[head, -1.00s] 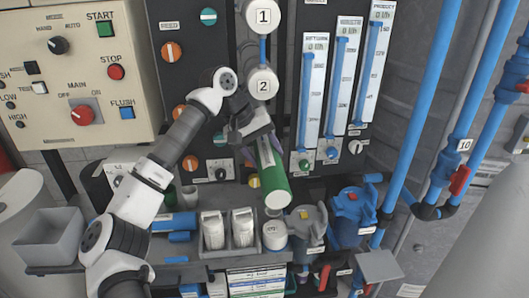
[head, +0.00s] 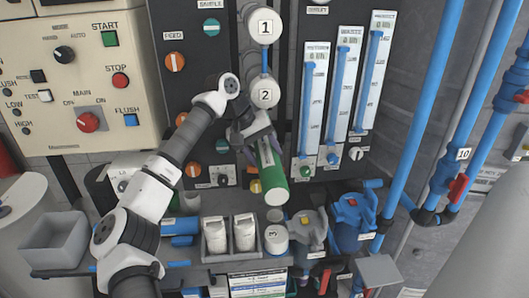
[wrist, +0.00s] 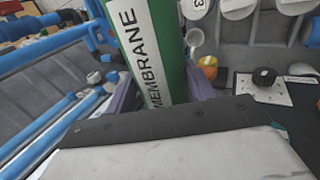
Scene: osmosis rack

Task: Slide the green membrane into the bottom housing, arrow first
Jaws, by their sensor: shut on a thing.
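The green membrane (head: 272,180) is a green cylinder with a white label. My gripper (head: 257,140) is shut on its upper part and holds it off the shelf, tilted, its lower end toward the viewer. In the wrist view the membrane (wrist: 175,45) stands between my fingers, and its label reads MEMBRANE. I cannot make out an arrow.
White housings 1 (head: 265,26) and 2 (head: 264,95) are above. Two white cartridges (head: 244,235) in grey holders stand left of the bottom housing. A grey pump (head: 309,228) and a blue pump (head: 352,218) sit close to its right. Blue pipes (head: 415,130) rise farther right.

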